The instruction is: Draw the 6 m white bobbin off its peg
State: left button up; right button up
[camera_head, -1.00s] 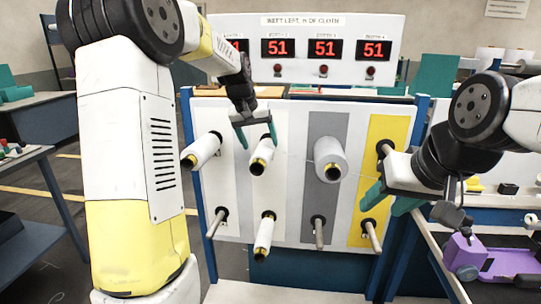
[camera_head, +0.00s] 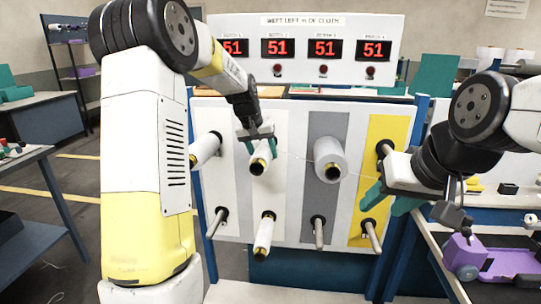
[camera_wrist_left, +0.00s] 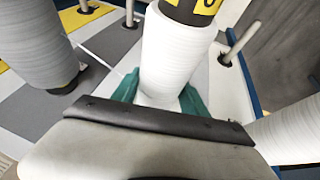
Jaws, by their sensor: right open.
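The white bobbin (camera_head: 260,161) with a dark and yellow end sits on the upper peg of the second column of the panel (camera_head: 233,205). It also shows in the left wrist view (camera_wrist_left: 172,55); its end marking is cut off there. My left gripper (camera_head: 260,146) has a teal finger on each side of this bobbin. Whether the fingers press on it I cannot tell. The peg inside the bobbin is hidden. My right gripper (camera_head: 388,198) is open and empty in front of the yellow stripe. Which bobbin is the 6 m one I cannot read.
Bare pegs stick out at lower left (camera_head: 216,222), lower grey (camera_head: 319,232) and yellow stripe (camera_head: 373,236). Red displays (camera_head: 325,50) read 51.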

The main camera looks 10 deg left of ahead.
pick_arm(q)
grip_shut()
jog(key=shift+s, duration=0.2)
jog(key=shift+s+r, duration=0.1)
jog(key=shift+s, duration=0.3)
